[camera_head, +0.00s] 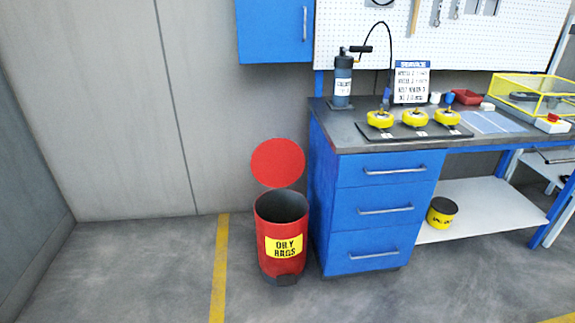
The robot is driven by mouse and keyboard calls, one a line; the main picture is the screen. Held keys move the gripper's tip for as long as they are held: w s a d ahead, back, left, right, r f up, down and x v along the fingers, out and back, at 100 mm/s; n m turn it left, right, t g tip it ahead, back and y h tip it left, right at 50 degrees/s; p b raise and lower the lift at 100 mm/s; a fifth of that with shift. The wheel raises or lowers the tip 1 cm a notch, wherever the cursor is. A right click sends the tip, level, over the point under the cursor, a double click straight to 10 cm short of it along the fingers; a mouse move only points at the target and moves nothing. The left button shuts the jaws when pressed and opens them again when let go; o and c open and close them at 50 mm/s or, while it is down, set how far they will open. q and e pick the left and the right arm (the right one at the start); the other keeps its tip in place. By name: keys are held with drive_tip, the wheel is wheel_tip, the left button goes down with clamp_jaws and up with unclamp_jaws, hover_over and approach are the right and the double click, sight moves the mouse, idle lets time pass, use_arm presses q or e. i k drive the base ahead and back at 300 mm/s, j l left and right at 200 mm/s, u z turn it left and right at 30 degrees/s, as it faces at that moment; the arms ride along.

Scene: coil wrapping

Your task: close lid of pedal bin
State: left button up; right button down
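A red pedal bin (268,241) stands on the floor left of the blue workbench. It has a yellow label reading "OILY RAGS" and a dark pedal (287,280) at its front foot. Its round red lid (278,163) is open, tilted up at the back of the rim. The dark inside of the bin shows, and I cannot make out any contents. Neither of my grippers is in view.
The blue drawer unit (378,209) of the workbench stands close to the bin's right side. A grey wall (120,100) is behind. A yellow floor line (219,270) runs left of the bin. The floor (130,270) in front and left is clear.

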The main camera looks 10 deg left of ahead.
sight(276, 163)
drive_tip(key=z, duration=1.7)
drive_tip(key=j+z, duration=0.25)
drive_tip(key=j, duration=0.45)
drive_tip(key=j+z, duration=0.2)
drive_tip(key=j, duration=0.5)
drive_tip(key=k+j+z, duration=0.25)
drive_tip(key=j, duration=0.4)
drive_tip(key=k+j, duration=0.1)
drive_tip(key=j, duration=1)
drive_tip(key=k+j, duration=0.15)
drive_tip(key=j, duration=0.4)
drive_tip(key=k+j, duration=0.1)
drive_tip(key=j, duration=1)
drive_tip(key=k, duration=0.05)
